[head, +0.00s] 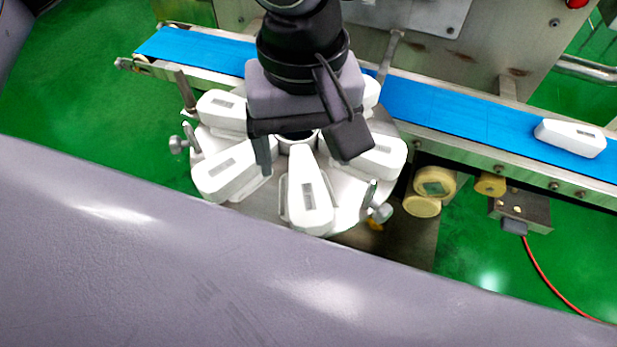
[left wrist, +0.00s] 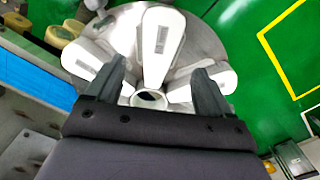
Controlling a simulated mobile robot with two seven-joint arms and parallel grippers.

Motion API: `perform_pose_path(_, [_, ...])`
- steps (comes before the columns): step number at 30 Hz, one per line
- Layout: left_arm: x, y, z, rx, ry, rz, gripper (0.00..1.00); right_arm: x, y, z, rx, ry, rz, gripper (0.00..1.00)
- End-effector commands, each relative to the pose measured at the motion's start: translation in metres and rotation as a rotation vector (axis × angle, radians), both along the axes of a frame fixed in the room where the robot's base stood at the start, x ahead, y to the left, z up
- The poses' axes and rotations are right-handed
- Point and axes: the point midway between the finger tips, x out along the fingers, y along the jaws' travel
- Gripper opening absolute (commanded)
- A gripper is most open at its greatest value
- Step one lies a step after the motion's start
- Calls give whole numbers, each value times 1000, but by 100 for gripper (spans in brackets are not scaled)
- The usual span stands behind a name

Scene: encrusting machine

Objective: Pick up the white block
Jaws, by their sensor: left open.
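Several white blocks with grey label windows lie in a ring on a round metal turntable (head: 345,222). One white block (head: 308,195) points toward the front of the head view. It also shows in the left wrist view (left wrist: 160,45), with its narrow end toward the gap between my fingers. My left gripper (head: 306,160) is open above the turntable, with its fingers apart over the ring's inner part. The fingers also show in the left wrist view (left wrist: 155,82), with nothing held. Whether they touch a block cannot be told. My arm hides the rear blocks. My right gripper is not in view.
A blue conveyor (head: 450,108) runs behind the turntable, with another white block (head: 570,137) at its right. Metal posts with knobs (head: 380,212) stand at the turntable's edge. A steel machine panel (head: 480,40) rises behind. Green floor lies around.

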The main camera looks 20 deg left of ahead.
Motion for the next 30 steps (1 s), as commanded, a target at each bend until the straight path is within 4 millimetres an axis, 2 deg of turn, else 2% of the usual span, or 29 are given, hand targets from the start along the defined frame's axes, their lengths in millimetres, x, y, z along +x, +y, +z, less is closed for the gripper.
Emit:
perform_pose_path(8, [3, 2, -25, 8, -6, -1, 82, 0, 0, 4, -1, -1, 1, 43])
perform_pose_path(16, [7, 2, -63, 6, -3, -1, 82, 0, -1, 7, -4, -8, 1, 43])
perform_pose_path(20, [7, 2, -70, 6, -6, -1, 82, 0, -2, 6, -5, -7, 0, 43])
perform_pose_path(26, [8, 2, -70, 5, -7, -1, 82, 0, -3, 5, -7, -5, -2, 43])
perform_pose_path(30, [8, 2, -70, 4, -6, -1, 36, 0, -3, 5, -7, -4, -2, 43])
